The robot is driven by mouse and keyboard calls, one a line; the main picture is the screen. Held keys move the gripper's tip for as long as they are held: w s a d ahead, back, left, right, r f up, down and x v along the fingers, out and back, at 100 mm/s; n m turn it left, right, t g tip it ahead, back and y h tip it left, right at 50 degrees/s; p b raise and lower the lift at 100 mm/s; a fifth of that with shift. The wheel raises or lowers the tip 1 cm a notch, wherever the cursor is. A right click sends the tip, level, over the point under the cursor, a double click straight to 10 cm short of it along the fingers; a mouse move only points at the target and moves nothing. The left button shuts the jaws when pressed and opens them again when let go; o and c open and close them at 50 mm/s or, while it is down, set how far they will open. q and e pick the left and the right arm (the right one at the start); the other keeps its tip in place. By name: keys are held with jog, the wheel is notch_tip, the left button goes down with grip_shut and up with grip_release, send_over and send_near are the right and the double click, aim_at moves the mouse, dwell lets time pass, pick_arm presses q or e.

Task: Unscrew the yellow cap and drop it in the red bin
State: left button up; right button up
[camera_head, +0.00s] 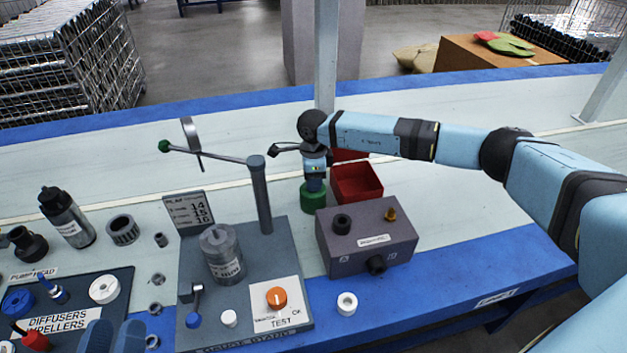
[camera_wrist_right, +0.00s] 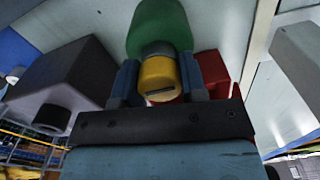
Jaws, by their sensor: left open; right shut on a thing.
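A green bottle (camera_head: 313,197) stands upright on the bench with my right gripper (camera_head: 315,181) right above it. In the right wrist view, the yellow cap (camera_wrist_right: 158,76) sits between the two fingers of that gripper (camera_wrist_right: 158,82), which is shut on it. The cap is in line with a grey neck (camera_wrist_right: 158,48) and the green body (camera_wrist_right: 158,22). In the head view the cap is hidden by the gripper. The red bin (camera_head: 357,186) stands just right of the bottle. My left gripper (camera_head: 114,333) is open at the bottom left edge, only its blue fingers showing.
A dark grey box (camera_head: 345,255) with knobs stands in front of the red bin. A grey board (camera_head: 205,325) with a post (camera_head: 262,195), lever and grey cylinder (camera_head: 221,255) lies to the left. A white ring (camera_head: 347,303) lies in front. Bench right of the bin is clear.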

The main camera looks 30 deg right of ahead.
dwell(0.3)
jog(key=shift+n+b, duration=0.45)
jog(key=shift+n, duration=1.45)
jog(key=n+b, duration=0.1)
jog(key=n, duration=0.1)
jog(key=shift+n, duration=0.7)
